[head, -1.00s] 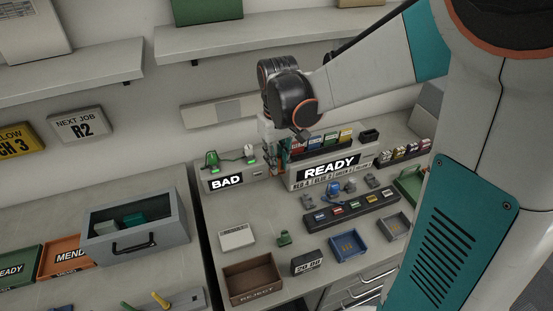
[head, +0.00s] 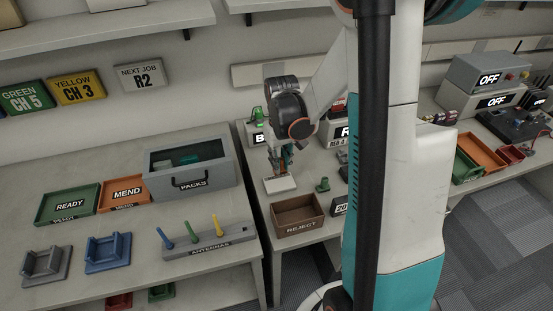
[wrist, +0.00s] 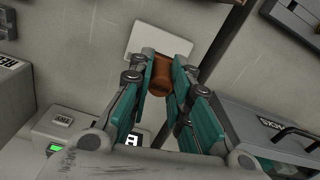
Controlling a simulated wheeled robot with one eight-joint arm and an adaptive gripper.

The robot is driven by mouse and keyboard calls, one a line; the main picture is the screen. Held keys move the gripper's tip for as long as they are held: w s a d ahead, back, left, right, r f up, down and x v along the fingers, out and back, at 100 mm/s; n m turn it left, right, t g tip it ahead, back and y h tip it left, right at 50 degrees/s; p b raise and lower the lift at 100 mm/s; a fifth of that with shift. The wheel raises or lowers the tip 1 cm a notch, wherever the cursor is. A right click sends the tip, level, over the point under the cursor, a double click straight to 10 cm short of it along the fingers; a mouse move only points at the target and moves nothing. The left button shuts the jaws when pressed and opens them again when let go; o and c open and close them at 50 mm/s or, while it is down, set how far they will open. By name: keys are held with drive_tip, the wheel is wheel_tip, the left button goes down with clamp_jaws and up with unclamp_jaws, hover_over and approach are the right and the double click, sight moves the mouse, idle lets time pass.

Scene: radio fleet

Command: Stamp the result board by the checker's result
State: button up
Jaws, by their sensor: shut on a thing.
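The pale result board (head: 281,185) lies flat on the bench, left of centre; its face looks blank, and it also shows in the wrist view (wrist: 146,40). My gripper (head: 280,170) is just above it, pointing down. In the wrist view my gripper (wrist: 162,72) is shut on a brown-orange cylindrical stamp (wrist: 161,76), whose end overlaps the board's edge; I cannot tell whether it touches. The checker (head: 258,139) stands behind with a green pack on top. Its sign is partly hidden by my arm; only a "B" shows now, and it read BAD earlier.
A brown REJECT tray (head: 298,216) is in front of the board, with a small green object (head: 322,185) to its right. A grey PACKS bin (head: 190,172) stands left across a bench gap. My arm hides much of the bench to the right.

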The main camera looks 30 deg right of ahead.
drive_tip(key=b, duration=0.3)
hover_over(280, 184)
drive_tip(key=shift+f, duration=2.6)
drive_tip(key=shift+f+b, duration=0.55)
drive_tip(key=shift+b, duration=0.2)
drive_tip(key=shift+r+p, duration=2.45)
drive_tip(key=shift+r, duration=1.15)
